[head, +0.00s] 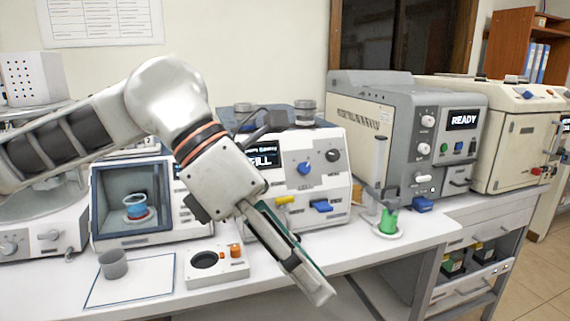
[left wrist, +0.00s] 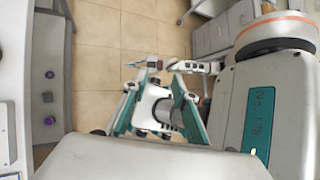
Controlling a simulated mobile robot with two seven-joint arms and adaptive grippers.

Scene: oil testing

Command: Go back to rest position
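My left gripper (head: 318,292) points down and to the right over the front edge of the bench in the head view. It is seen side-on there, with a teal strip along its finger. In the left wrist view my left gripper (left wrist: 157,80) has its two teal-lined fingers spread apart. I see no object held between them; grey and white parts and tiled floor show beyond. My right gripper cannot be made out in either view.
The white bench (head: 330,258) carries a grey cup (head: 113,264) on a marked mat, a small box with a round hole (head: 217,265), an open-fronted chamber (head: 108,202) and a green-based cylinder stand (head: 388,222). Machines line the back. Tiled floor (left wrist: 110,40) lies below the gripper.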

